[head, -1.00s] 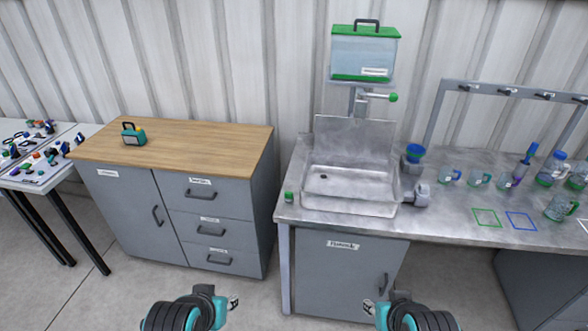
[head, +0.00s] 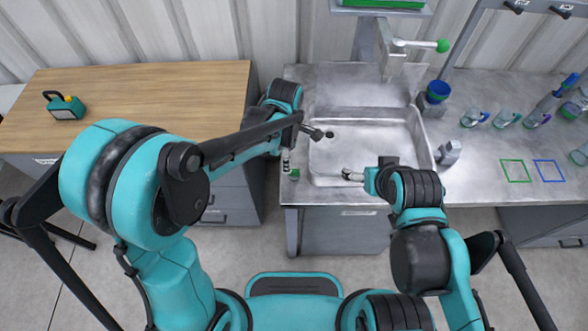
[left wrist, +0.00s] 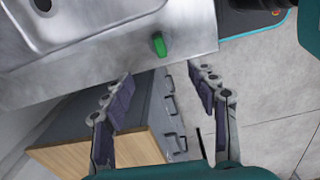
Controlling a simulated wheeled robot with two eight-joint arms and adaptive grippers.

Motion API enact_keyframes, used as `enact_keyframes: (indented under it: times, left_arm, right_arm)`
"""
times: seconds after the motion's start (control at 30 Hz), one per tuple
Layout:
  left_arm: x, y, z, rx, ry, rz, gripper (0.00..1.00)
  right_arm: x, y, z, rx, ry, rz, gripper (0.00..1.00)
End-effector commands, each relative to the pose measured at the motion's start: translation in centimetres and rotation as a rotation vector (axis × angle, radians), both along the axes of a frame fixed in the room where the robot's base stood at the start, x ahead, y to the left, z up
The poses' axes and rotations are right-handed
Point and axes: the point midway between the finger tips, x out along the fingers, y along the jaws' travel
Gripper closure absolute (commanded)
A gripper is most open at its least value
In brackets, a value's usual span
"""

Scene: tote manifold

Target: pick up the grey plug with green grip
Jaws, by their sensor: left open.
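The grey plug with green grip (head: 294,175) is at the front left corner of the metal sink counter, left of the basin. Its green grip shows clearly in the left wrist view (left wrist: 159,44); little of its grey part can be seen. My left gripper (head: 303,148) is over the counter's left end, with one finger close to the plug. In the left wrist view my left gripper (left wrist: 162,74) is open and empty, and the plug is beyond the fingertips, between their lines. My right gripper (head: 352,175) is over the basin's front edge, pointing left; its jaw gap is not clear.
The sink basin (head: 365,150) with a dark drain is right of the plug. A tap with a green knob (head: 443,46) stands behind it. A wood-topped cabinet (head: 150,85) with a teal case (head: 65,107) is left, across a narrow gap. Glassware stands at right.

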Motion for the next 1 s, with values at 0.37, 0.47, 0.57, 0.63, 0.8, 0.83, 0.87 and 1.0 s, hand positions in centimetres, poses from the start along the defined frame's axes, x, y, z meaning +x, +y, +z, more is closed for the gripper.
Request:
enact_keyframes:
  times: [0.37,0.47,0.57,0.63,0.8,0.83,0.87,1.0]
  left_arm:
    - [0.2,-1.1,-4.0,0.010,0.031,0.089,0.41]
    - [0.2,-1.2,-4.8,0.010,0.031,0.088,0.41]
    - [0.1,-1.4,-6.3,0.010,0.031,0.087,0.41]
    - [0.0,-1.6,-7.5,0.010,0.031,0.087,0.41]
    - [0.1,-1.5,-9.1,0.009,0.030,0.087,0.41]
    - [0.1,-1.5,-9.1,0.009,0.030,0.087,0.41]
    - [0.1,-1.5,-9.0,0.009,0.030,0.087,0.41]
    - [0.1,-1.5,-8.9,0.009,0.030,0.087,0.47]
  right_arm:
    - [0.0,0.0,-0.7,0.000,0.000,0.000,0.14]
    - [0.0,0.0,-1.0,0.000,0.000,0.000,0.14]
    - [0.0,0.0,-1.6,0.000,0.000,0.000,0.14]
    - [0.0,0.0,-2.1,0.000,0.000,0.000,0.14]
    - [0.0,0.0,-2.5,0.000,0.000,0.000,0.14]
    - [0.0,0.0,-2.4,0.000,0.000,0.000,0.14]
    - [0.0,0.0,-2.4,0.000,0.000,0.000,0.14]
    - [0.0,0.0,-2.3,0.000,0.000,0.000,0.14]
